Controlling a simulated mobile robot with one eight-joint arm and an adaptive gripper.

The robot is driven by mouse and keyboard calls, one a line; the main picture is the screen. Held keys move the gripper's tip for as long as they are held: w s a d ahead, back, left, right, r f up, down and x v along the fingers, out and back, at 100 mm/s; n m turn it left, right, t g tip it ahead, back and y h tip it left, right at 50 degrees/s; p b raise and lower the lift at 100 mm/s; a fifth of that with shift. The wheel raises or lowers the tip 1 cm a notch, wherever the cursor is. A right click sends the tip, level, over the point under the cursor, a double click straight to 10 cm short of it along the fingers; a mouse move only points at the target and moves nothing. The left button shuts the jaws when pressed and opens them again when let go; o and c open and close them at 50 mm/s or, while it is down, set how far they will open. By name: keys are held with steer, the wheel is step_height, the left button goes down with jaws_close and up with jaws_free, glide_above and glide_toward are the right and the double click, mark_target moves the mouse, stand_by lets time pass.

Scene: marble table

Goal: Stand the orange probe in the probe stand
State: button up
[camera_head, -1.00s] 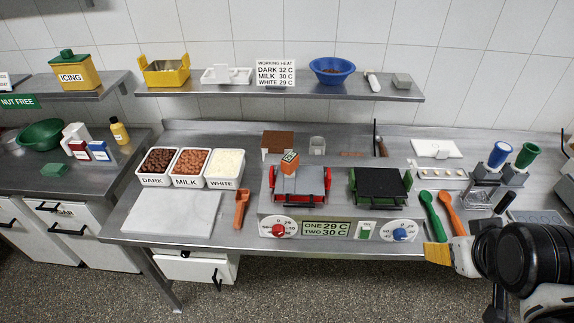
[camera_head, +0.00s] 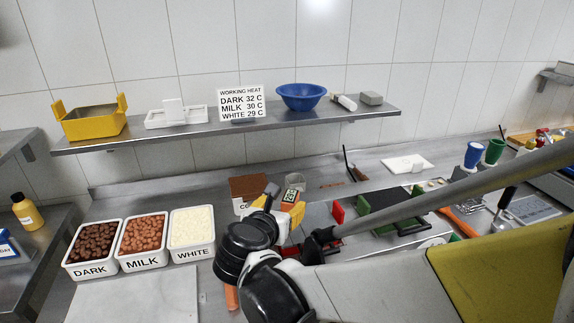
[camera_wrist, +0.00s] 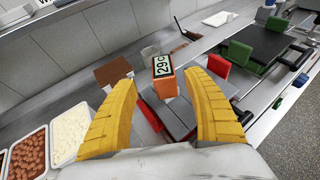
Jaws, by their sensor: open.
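I see no clear contact, and the probe seems a little beyond the tips. A small grey holder (camera_head: 295,181), perhaps the probe stand, is behind the melter. It also shows in the wrist view (camera_wrist: 150,52).
Tubs of dark, milk and white chocolate (camera_head: 192,232) stand at left, with a brown-topped box (camera_head: 249,187) behind. The green-sided melter (camera_wrist: 262,50) is at right. A shelf (camera_head: 230,127) runs above the back. My arm hides the front right of the table.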

mark_target(290, 200)
steer(key=x, duration=0.2)
steer(key=b+x, duration=0.1)
steer(key=x, duration=0.1)
steer(key=b+x, duration=0.1)
steer(key=x, duration=0.1)
steer(key=shift+d+f, duration=0.25)
steer(key=shift+d, duration=0.05)
steer(key=shift+s+r, duration=0.1)
jaws_close()
